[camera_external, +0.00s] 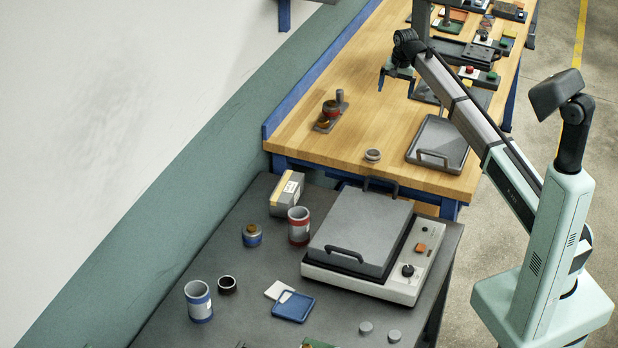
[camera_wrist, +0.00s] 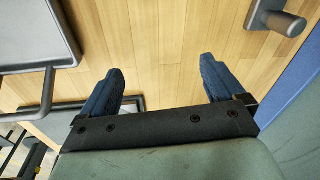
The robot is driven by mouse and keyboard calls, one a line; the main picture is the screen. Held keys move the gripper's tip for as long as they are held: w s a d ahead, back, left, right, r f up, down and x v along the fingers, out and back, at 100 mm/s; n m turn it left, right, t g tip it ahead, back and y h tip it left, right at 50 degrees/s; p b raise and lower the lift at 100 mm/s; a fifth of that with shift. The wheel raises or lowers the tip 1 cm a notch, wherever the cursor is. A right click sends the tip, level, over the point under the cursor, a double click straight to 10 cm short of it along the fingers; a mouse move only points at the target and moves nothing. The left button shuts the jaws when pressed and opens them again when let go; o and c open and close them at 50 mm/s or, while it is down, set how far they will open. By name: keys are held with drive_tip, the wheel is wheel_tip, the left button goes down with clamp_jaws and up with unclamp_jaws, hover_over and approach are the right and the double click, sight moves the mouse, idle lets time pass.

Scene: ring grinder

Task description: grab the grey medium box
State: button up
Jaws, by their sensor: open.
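My gripper (camera_external: 396,84) is open and empty above the wooden bench. In the wrist view the two blue fingers of my gripper (camera_wrist: 160,70) are spread apart with bare wood between them. A small grey box (camera_external: 288,194) with a yellow and white label side stands on the dark table, near the wall. A flat grey lidded box or tray (camera_external: 437,140) with a handle lies at the bench's near right corner. A grey handled object (camera_wrist: 35,35) at the wrist view's upper left looks like this one. I cannot tell for certain which is the medium box.
A grey-lidded machine (camera_external: 360,230) sits on the dark table (camera_external: 240,310) beside cans, jars and a blue tray (camera_external: 293,306). A small tool stand (camera_external: 330,112) and a ring (camera_external: 373,155) are on the wooden bench (camera_external: 310,80). The bench's far end is cluttered; its middle is clear.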

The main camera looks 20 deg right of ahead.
drive_tip(key=s+a+g, duration=0.1)
drive_tip(key=s+a, duration=0.3)
drive_tip(key=a, duration=0.9)
drive_tip(key=s+a, duration=0.3)
drive_tip(key=a, duration=1)
drive_tip(key=m, duration=0.1)
hover_over(287, 186)
drive_tip(key=shift+g+h, duration=0.3)
drive_tip(key=shift+h, duration=0.1)
wheel_tip(287, 186, down, 14)
drive_tip(key=shift+r, duration=0.1)
drive_tip(key=shift+c, duration=0.4)
drive_tip(key=c, duration=1.5)
drive_tip(key=shift+r, duration=0.15)
